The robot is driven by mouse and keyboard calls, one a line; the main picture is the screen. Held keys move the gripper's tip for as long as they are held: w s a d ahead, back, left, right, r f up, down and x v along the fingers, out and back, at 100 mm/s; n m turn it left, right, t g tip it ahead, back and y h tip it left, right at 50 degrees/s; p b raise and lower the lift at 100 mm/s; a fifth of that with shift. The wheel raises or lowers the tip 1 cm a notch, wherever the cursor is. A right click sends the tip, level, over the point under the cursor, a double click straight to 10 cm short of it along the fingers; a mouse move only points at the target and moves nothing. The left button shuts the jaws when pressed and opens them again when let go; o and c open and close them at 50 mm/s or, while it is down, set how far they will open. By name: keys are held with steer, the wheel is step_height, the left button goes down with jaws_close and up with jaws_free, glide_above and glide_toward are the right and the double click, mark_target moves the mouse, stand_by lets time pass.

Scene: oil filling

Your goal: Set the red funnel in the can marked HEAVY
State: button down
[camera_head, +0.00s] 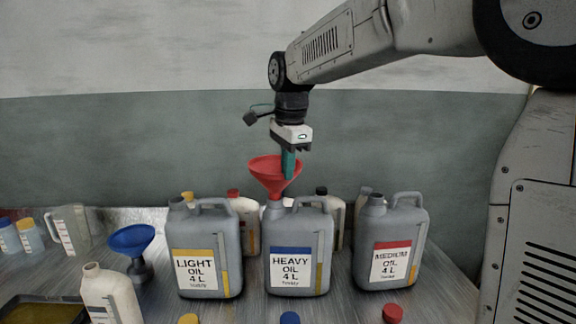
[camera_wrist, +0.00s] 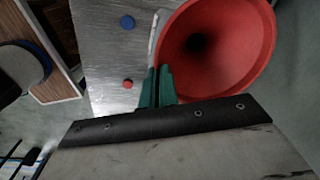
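The red funnel (camera_head: 268,172) is upright over the grey can marked HEAVY (camera_head: 290,285), which has a blue-banded label. The funnel's stem meets the can's neck at upper left; I cannot tell how deep it sits inside. My gripper (camera_head: 288,172) points down at the funnel's right side, its green fingers close together on the rim. In the wrist view the red funnel (camera_wrist: 235,60) opens toward me, with the fingers of my gripper (camera_wrist: 157,78) at its rim. The can's mouth is hidden by the funnel.
The can marked LIGHT (camera_head: 202,240) stands left and the can marked MEDIUM (camera_head: 390,235) right. A blue funnel (camera_head: 131,238) and a pale bottle (camera_head: 108,295) are further left. Yellow (camera_head: 188,319), blue (camera_head: 289,318) and red (camera_head: 392,313) caps lie in front. More bottles stand behind.

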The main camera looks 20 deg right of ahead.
steer(key=shift+f, duration=0.85)
steer(key=c, duration=2.1)
jaws_free()
steer(key=o, duration=0.5)
step_height(320, 180, up, 8)
steer(key=shift+s, duration=0.4)
